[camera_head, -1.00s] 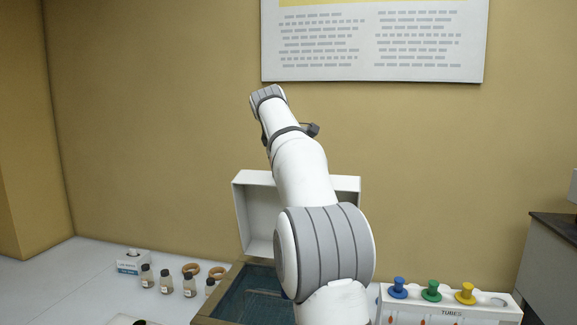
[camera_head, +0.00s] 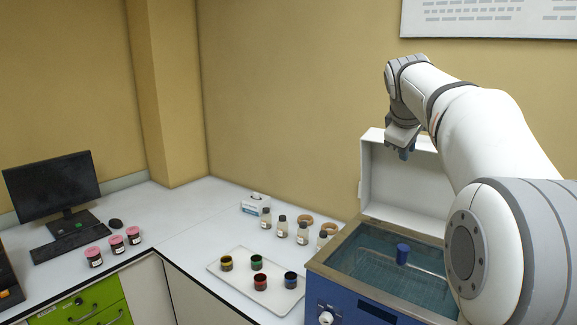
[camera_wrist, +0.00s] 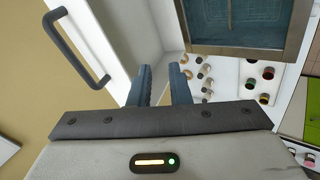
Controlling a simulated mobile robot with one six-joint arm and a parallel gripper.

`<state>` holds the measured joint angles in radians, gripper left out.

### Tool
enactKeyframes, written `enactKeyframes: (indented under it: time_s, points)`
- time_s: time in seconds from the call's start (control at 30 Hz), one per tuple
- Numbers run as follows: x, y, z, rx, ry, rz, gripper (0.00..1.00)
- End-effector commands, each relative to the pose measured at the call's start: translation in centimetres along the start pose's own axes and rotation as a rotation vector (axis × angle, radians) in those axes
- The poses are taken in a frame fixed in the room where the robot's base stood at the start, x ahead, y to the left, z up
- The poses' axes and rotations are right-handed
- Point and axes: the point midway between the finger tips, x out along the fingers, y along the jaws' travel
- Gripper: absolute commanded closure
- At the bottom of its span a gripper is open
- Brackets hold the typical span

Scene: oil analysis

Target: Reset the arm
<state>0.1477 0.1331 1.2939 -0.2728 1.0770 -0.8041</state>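My white and grey arm reaches up from the right side of the head view. My gripper (camera_head: 405,153) hangs at its end, in front of the raised white lid (camera_head: 377,190) of the bath. In the wrist view my gripper's two dark blue fingers (camera_wrist: 160,88) stand apart with a gap between them. Nothing shows between them, so it is open and empty.
A white tray (camera_head: 237,282) with several small coloured jars lies left of the bath. Several bottles (camera_head: 282,226) stand behind it. The lid's dark handle (camera_wrist: 77,47) is near the gripper in the wrist view. A monitor (camera_head: 53,186) stands far left.

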Motion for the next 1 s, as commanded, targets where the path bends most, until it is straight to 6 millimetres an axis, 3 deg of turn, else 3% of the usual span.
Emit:
enactKeyframes:
  time_s: [0.03, 0.27, 0.5, 0.6, 0.7, 0.8, 1.0]
  points:
    - [-0.1, -3.1, 0.9, 0.044, 0.007, -0.033, 0.83]
    - [-0.2, -16.0, 5.8, 0.277, -0.001, -0.184, 0.83]
    - [0.5, -30.2, 12.8, 0.525, -0.065, -0.328, 0.83]
    - [1.1, -35.3, 15.6, 0.613, -0.099, -0.374, 0.83]
    - [1.5, -39.0, 17.9, 0.679, -0.131, -0.405, 0.83]
    - [1.8, -41.2, 19.2, 0.722, -0.151, -0.423, 0.83]
    - [1.9, -42.2, 19.8, 0.742, -0.163, -0.431, 0.83]
